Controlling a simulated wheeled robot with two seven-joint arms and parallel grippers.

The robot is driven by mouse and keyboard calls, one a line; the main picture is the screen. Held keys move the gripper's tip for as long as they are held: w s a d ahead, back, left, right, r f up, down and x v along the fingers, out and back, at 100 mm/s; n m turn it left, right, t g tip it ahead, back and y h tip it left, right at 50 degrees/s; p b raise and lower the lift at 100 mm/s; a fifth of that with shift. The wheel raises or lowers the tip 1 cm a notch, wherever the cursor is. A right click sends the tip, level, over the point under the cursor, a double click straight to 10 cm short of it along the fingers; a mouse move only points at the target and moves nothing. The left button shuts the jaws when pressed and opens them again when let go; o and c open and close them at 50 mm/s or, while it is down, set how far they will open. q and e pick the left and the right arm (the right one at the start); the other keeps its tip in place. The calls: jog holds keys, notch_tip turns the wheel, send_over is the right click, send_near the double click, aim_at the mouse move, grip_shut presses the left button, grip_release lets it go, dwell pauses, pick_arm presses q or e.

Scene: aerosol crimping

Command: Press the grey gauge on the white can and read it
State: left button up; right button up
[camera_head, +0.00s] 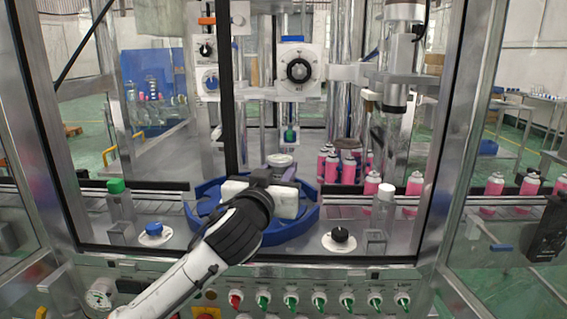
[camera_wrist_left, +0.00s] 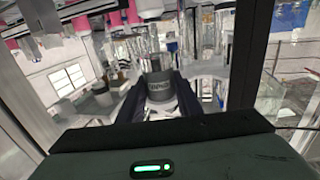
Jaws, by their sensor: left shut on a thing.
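My left gripper (camera_head: 280,172) reaches over the blue ring-shaped wheel at the middle of the machine. It is shut on a grey cylinder with lettering, which I take as the grey gauge (camera_wrist_left: 160,86); the left wrist view shows it between the two dark fingers (camera_wrist_left: 160,100). In the head view, a pale grey round top (camera_head: 280,159) shows just beyond the gripper's white body. I cannot make out the white can, nor whether the gauge touches it. No dial reading is legible. My right gripper is not in view.
The blue wheel (camera_head: 305,223) surrounds the gripper. Pink cans (camera_head: 348,172) stand behind right and along the conveyor (camera_head: 455,212). A white dial unit (camera_head: 300,70) hangs above. A green-capped post (camera_head: 117,200) and a white-capped post (camera_head: 384,205) flank the wheel. Metal frame posts border the opening.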

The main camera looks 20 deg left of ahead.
pick_arm(q)
jog(key=s+p, duration=0.1)
jog(key=s, duration=0.8)
jog(key=shift+s+d, duration=0.35)
jog(key=s+f+h, duration=0.1)
jog(key=s+f, duration=1.2)
jog(key=f, duration=0.2)
jog(key=shift+s+a+m, duration=0.15)
jog(key=shift+m, duration=0.25)
dwell(0.7)
